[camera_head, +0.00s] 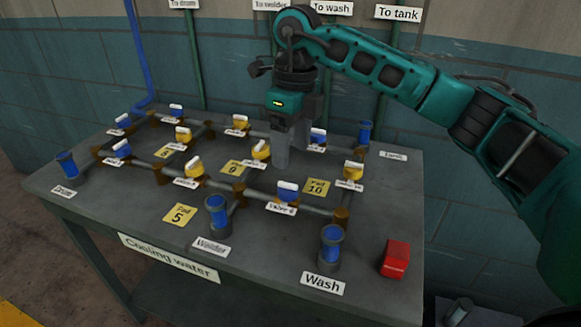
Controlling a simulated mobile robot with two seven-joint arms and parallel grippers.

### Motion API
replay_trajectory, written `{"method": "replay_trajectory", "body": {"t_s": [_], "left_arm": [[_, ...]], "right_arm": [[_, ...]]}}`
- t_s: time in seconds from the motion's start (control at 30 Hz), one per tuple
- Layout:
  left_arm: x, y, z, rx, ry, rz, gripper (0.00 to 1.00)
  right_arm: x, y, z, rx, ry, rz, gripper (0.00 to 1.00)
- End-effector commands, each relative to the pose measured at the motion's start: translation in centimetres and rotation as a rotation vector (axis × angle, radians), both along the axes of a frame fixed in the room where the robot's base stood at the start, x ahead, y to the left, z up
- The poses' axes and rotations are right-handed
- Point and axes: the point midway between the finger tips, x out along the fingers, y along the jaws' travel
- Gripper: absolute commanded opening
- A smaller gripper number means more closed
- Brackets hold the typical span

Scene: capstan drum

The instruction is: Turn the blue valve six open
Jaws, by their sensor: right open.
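A blue valve with a pale handle top (287,192) sits on the front pipe run of the table. The label in front of it appears to read "Valve 6" (281,209). Its handle seems to lie roughly along the pipe, though it is small in the picture. My right gripper (282,158) points down from above, behind this valve and apart from it. Its grey fingers are open with nothing seen between them. They partly hide the pipes behind. My left gripper is not in view.
Several yellow valves, such as one (353,171) to the right, and other blue valves (318,137) stand close by on the pipes. Upright blue sight glasses (332,247) line the table's front. A red box (395,259) sits at the right.

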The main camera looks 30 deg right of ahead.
Motion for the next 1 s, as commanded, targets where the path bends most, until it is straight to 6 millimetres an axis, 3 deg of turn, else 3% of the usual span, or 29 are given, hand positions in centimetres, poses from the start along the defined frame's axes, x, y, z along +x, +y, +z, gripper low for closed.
{"method": "replay_trajectory", "body": {"t_s": [0.1,0.3,1.0], "left_arm": [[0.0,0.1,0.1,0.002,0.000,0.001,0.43],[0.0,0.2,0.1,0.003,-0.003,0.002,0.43],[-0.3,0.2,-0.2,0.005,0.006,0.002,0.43]], "right_arm": [[0.1,-0.1,2.4,0.002,-0.003,0.001,0.69],[0.2,-0.3,4.2,0.001,0.001,0.000,0.69],[0.2,-0.3,4.5,0.000,0.001,0.001,0.69]]}}
